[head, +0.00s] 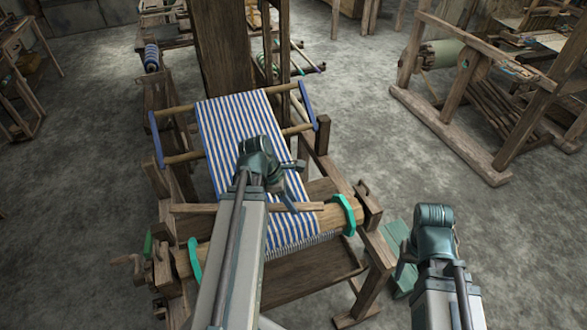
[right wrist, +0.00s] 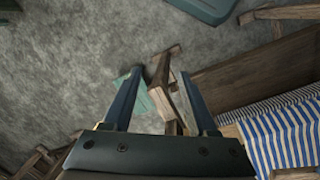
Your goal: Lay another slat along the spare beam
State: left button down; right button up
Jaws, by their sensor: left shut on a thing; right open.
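A thin wooden slat (head: 190,208) lies across the view above the blue-and-white striped cloth (head: 238,125) at the front of the loom. My left gripper (head: 284,192) is shut on it; its fingertips are partly hidden by my wrist. A thick wooden beam (head: 325,217) runs just under the slat, with a teal band near each end. I cannot tell whether slat and beam touch, nor which beam is the spare one. My right gripper (right wrist: 160,88) is open and empty, right of the loom. A wooden loom part (right wrist: 163,98) shows beyond its fingers.
A teal band (head: 346,214) sits at the beam's right end and another (head: 195,262) at its left. A green board (head: 396,240) stands beside the loom, near my right arm. Another wooden frame (head: 455,130) stands at the right. Grey floor between them is clear.

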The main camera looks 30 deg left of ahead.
aim_at(315, 217)
jog(key=shift+o, duration=0.6)
notch_tip(315, 217, down, 8)
jog(key=b, duration=0.8)
jog(key=shift+w+f, duration=0.15)
jog(key=shift+f, duration=0.1)
pick_arm(q)
jog(key=w+a+f+n, duration=0.2)
jog(key=w+a+f, duration=0.1)
jog(key=w, duration=0.5)
jog(key=w+a+f+n+t+y, duration=0.1)
jog(key=w+a+f, duration=0.3)
jog(key=w, duration=0.4)
jog(key=shift+w+a+f+n, duration=0.2)
jog(key=shift+f+n, duration=0.2)
jog(key=shift+f, duration=0.4)
pick_arm(e)
jog(key=shift+a, duration=0.1)
pick_arm(q)
jog(key=shift+s+b, duration=0.1)
jog(key=shift+b, duration=0.2)
pick_arm(e)
jog(key=shift+f, duration=0.1)
